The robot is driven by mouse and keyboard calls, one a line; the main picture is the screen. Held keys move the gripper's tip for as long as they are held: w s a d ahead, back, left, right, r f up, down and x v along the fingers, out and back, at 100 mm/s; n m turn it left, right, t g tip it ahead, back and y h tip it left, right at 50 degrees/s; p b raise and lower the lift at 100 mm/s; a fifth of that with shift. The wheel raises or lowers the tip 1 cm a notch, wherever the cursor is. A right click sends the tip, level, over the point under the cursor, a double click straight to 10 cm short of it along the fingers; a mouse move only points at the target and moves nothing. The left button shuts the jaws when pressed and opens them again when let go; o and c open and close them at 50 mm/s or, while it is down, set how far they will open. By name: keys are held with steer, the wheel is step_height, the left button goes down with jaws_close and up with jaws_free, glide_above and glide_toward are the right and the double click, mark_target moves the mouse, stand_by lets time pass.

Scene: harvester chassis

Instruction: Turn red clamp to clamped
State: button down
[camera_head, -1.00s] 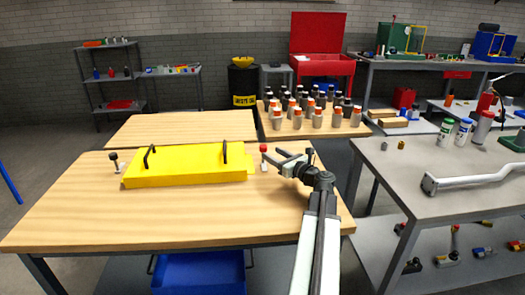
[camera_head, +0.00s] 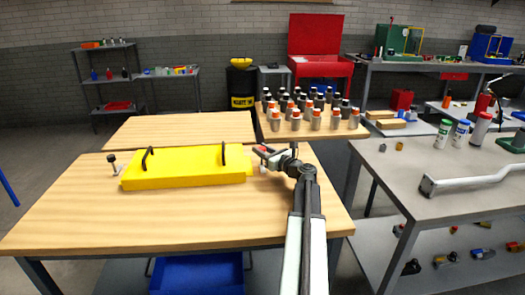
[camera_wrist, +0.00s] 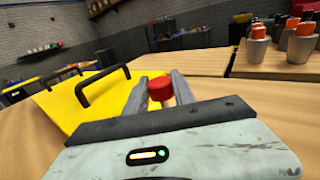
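The red clamp is a small red knob (camera_wrist: 161,88) beside the right end of the yellow panel (camera_head: 190,166) on the wooden table. In the wrist view the knob sits between the two fingers of my gripper (camera_wrist: 159,82), close to both. The fingers look parted around it; I cannot see whether they touch it. In the head view my gripper (camera_head: 262,155) covers most of the clamp.
A black-knobbed clamp (camera_head: 113,163) stands at the panel's left end. The panel has two black handles (camera_head: 225,153). Several orange-topped cylinders (camera_head: 316,119) stand on the table behind. The front of the wooden table (camera_head: 140,220) is clear.

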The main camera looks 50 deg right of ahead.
steer(key=shift+h, duration=0.4)
steer(key=m+h, duration=0.2)
steer(key=m+g+h, duration=0.1)
steer(key=h, duration=0.2)
steer(key=shift+a+m+g, duration=0.2)
steer(key=shift+m+g, duration=0.1)
steer(key=shift+m, duration=0.1)
steer(key=m+g+h, duration=0.4)
steer(key=h, duration=0.1)
steer(key=shift+w+d+h, duration=0.1)
steer(key=shift+h, duration=0.2)
steer(key=m+g+h, duration=0.2)
steer(key=m+g, duration=0.1)
steer(key=g, duration=0.1)
steer(key=shift+h, duration=0.3)
steer(key=shift+d+m+g+h, duration=0.1)
steer(key=shift+m+g+h, duration=0.2)
steer(key=shift+m+g, duration=0.4)
steer(key=c, duration=1.1)
jaws_free()
steer(key=shift+o, duration=0.2)
